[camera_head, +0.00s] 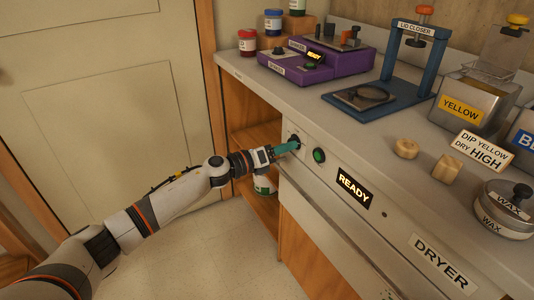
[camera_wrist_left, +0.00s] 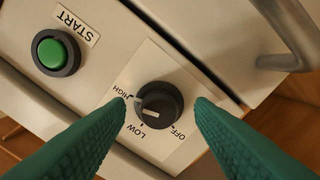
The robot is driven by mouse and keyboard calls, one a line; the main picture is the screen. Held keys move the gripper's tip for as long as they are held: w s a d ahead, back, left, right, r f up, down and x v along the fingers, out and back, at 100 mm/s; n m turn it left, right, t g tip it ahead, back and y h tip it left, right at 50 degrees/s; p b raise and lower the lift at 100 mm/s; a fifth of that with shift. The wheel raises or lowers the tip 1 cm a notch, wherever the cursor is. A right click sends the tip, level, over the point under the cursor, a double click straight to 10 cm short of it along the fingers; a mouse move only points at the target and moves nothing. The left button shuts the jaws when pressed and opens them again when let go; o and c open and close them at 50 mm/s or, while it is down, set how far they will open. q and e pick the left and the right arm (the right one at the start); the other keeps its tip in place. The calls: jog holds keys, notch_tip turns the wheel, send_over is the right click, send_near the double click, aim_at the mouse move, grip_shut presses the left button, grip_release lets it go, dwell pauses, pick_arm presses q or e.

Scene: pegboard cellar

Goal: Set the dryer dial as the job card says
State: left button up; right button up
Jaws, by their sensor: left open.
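The black dryer dial (camera_wrist_left: 160,103) sits on the pale control panel, marked HIGH, LOW and OFF. Its pale pointer mark faces the HIGH and LOW side; I cannot tell exactly which label it meets. My left gripper (camera_wrist_left: 160,100) is open, its green fingers on either side of the dial; contact is not clear. In the head view the left gripper (camera_head: 296,146) reaches the dryer's front panel and mostly hides the dial. The job card (camera_head: 482,151) reads "DIP YELLOW DRY HIGH". The dryer display (camera_head: 354,187) reads READY. My right gripper is out of view.
The green START button (camera_wrist_left: 58,53) is beside the dial; it also shows in the head view (camera_head: 319,155). A metal handle (camera_wrist_left: 292,38) sticks out near the dial. A purple device (camera_head: 300,67), blue lid closer (camera_head: 372,100) and yellow-labelled tank (camera_head: 463,107) stand on the counter.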

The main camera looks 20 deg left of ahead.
pick_arm(q)
jog(key=v, duration=1.1)
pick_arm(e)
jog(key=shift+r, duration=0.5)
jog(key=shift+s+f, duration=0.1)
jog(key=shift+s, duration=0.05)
